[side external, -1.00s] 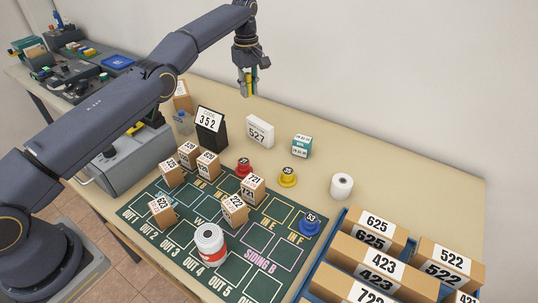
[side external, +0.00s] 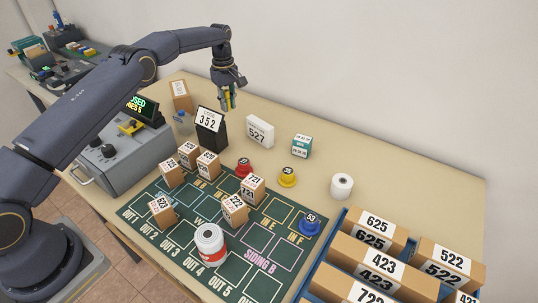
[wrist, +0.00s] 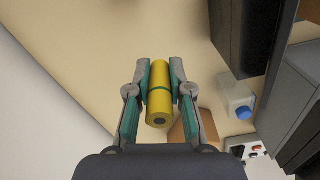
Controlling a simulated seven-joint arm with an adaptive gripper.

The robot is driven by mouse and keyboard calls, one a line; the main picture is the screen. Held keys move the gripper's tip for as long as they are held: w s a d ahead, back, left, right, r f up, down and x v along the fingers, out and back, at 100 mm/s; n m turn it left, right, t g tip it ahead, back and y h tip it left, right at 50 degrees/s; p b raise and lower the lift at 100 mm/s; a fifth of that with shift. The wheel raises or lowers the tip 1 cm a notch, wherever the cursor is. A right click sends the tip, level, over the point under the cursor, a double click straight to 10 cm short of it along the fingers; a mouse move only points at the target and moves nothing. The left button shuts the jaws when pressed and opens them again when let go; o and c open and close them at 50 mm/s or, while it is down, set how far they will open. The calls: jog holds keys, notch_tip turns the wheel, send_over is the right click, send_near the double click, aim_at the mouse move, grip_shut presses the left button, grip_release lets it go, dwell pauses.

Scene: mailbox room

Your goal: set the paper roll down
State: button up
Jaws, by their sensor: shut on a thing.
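My gripper (side external: 228,98) is shut on a yellow cylinder (wrist: 159,95) with a dark green band, held between its two fingertips in the wrist view. In the side view it hangs above the back of the table, behind and right of the black 352 stand (side external: 211,132). A plain white paper roll (side external: 342,187) stands upright on the bare table at the right, apart from my gripper. Another white roll with a red label (side external: 209,242) stands on the green mat (side external: 188,218) near OUT 4.
Several small numbered boxes stand on the mat, with red, yellow and blue weights (side external: 310,224) near its right side. A white 527 block (side external: 260,131) and teal box (side external: 302,146) stand behind. A blue crate (side external: 327,268) holds large boxes. The back right table is clear.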

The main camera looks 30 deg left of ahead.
aim_at(231, 128)
jog(key=shift+f, duration=3.6)
jog(key=o, duration=0.8)
jog(key=shift+f, duration=0.15)
